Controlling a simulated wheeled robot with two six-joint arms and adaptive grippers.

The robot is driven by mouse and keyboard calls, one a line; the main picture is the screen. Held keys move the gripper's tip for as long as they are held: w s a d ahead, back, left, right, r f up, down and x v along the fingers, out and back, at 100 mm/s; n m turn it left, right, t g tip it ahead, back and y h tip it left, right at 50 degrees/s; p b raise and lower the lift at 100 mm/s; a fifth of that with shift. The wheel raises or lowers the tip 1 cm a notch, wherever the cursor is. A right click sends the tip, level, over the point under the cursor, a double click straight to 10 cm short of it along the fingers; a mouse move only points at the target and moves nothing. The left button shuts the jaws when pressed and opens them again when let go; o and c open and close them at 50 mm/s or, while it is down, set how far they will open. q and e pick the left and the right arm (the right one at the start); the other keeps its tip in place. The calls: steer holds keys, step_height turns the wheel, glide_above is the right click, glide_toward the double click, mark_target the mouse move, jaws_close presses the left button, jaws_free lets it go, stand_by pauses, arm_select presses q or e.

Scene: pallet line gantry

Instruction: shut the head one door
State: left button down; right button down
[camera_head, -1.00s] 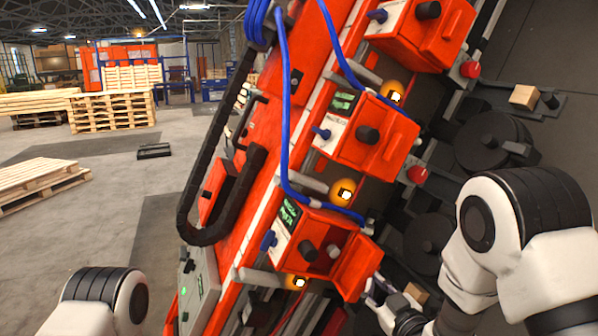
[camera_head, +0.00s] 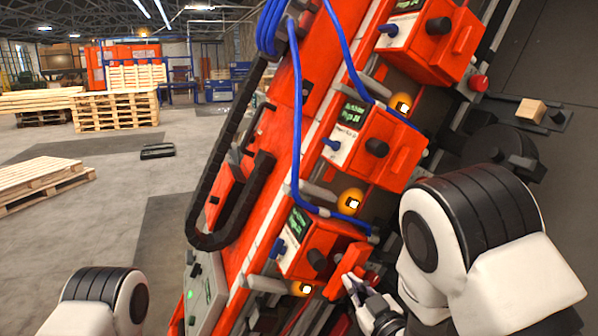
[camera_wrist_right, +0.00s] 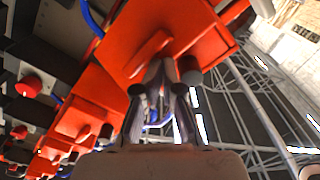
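Several red head boxes with green displays and black knobs sit along the sloping red gantry. The lowest box (camera_head: 303,240) carries the red door (camera_head: 352,266) on its right side. This door looks partly open, at an angle to the box; its exact gap is hard to tell. My right gripper (camera_head: 350,284) is at the door's outer side, very near or touching it. In the right wrist view, my right gripper (camera_wrist_right: 163,68) has its fingertips together, just below the raised red handle (camera_wrist_right: 148,53). No object shows between the tips. My left gripper is out of frame.
Blue cables (camera_head: 296,130) hang across the gantry front, and a black cable chain (camera_head: 230,155) runs beside it. Red buttons and a wooden block (camera_head: 530,110) are at right. Pallets (camera_head: 115,108) stand on the open floor at left.

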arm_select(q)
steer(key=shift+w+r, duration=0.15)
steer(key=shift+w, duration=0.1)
arm_select(e)
steer(key=shift+a+f, duration=0.4)
steer(key=shift+a, duration=0.05)
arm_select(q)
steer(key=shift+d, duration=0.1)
